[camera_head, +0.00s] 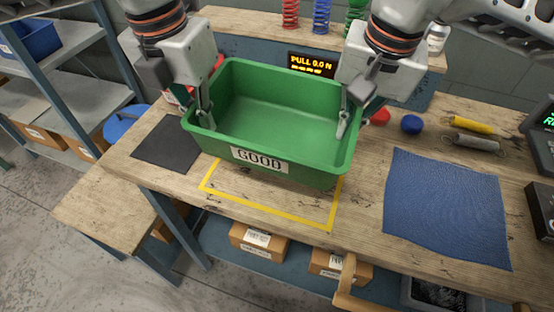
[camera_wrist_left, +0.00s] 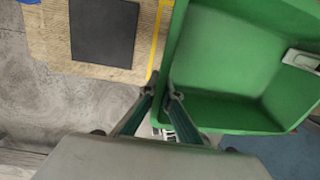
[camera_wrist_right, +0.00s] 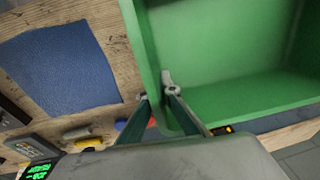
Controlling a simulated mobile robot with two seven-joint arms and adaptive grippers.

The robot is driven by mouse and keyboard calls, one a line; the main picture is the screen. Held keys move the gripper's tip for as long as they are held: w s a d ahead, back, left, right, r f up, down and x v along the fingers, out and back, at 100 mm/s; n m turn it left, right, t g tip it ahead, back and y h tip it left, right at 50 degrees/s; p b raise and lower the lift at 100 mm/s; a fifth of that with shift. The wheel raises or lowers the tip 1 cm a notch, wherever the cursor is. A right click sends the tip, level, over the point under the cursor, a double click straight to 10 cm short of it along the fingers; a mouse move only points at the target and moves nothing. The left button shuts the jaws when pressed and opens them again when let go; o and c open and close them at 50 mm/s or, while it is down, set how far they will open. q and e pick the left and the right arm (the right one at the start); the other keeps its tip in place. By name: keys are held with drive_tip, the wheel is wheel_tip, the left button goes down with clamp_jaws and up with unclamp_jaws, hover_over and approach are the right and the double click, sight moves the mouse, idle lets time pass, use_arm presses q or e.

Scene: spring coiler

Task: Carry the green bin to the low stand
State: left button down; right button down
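The green bin (camera_head: 290,100) has a white GOOD label on its front wall and looks empty. It appears held a little above the workbench, over and behind a yellow outline. My left gripper (camera_head: 206,112) is shut on the bin's left wall, one finger inside and one outside, as the left wrist view (camera_wrist_left: 163,92) shows. My right gripper (camera_head: 347,116) is shut on the right wall in the same way, seen in the right wrist view (camera_wrist_right: 156,90). The low stand (camera_head: 95,212), a low wooden-topped surface, is at the lower left and its top is clear.
On the workbench (camera_head: 365,215) lie a dark mat (camera_head: 168,145) and a blue mat (camera_head: 447,207). Red and blue caps (camera_head: 411,124) and yellow and grey tools (camera_head: 472,125) lie at the right. Shelves (camera_head: 70,90) stand at the left. Cardboard boxes (camera_head: 258,240) sit below the bench.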

use_arm(q)
drive_tip(key=shift+r, duration=0.4)
use_arm(e)
drive_tip(key=shift+r, duration=0.4)
use_arm(q)
drive_tip(key=shift+f, duration=0.15)
use_arm(e)
drive_tip(key=shift+f, duration=0.15)
